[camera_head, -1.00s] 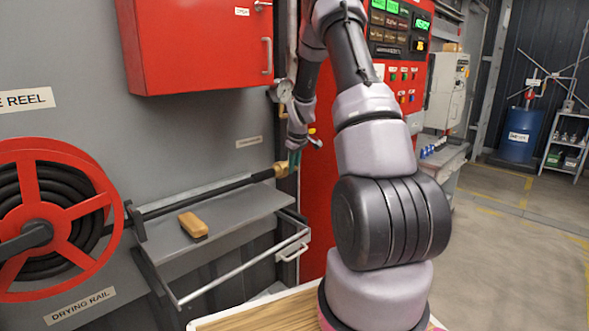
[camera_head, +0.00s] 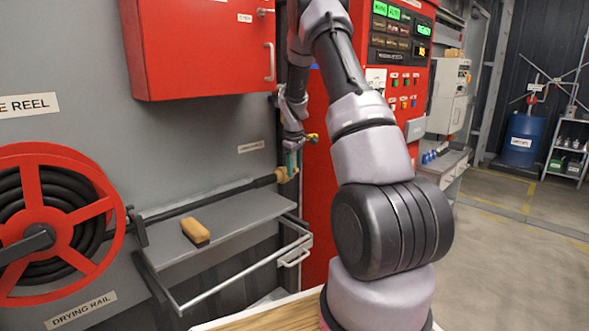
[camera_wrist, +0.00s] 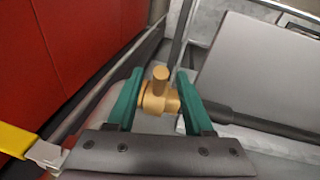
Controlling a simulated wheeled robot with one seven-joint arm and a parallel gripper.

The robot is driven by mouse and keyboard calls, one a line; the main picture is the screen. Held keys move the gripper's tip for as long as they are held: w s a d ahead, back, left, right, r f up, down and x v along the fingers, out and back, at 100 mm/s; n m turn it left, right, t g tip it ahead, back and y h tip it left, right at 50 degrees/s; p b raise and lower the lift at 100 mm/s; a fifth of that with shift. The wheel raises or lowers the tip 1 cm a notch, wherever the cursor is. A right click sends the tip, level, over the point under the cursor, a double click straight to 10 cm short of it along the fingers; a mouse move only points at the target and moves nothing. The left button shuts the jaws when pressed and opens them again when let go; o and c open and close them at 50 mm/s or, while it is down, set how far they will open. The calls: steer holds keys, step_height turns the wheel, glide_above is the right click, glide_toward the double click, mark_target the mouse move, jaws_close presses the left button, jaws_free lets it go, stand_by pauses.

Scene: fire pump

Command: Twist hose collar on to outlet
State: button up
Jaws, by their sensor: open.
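The brass hose collar (camera_head: 282,174) is at the end of the black hose (camera_head: 225,192), above the right end of the grey shelf. In the wrist view, brass fittings (camera_wrist: 158,96) with an upright stub sit between the green fingers of my gripper (camera_wrist: 157,92). The dark hose (camera_wrist: 255,122) leads off to the right. My gripper (camera_head: 292,163) points down at the collar in the head view. It is open, with one finger on each side of the brass. I cannot tell where collar and outlet meet, or whether the fingers touch the brass.
A red hose reel (camera_head: 58,222) is at the left. A red cabinet (camera_head: 200,50) hangs above. The red control panel (camera_head: 398,75) stands behind my arm.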

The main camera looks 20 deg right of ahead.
steer(key=shift+r, duration=0.1)
steer(key=v, duration=1)
steer(key=shift+r, duration=0.25)
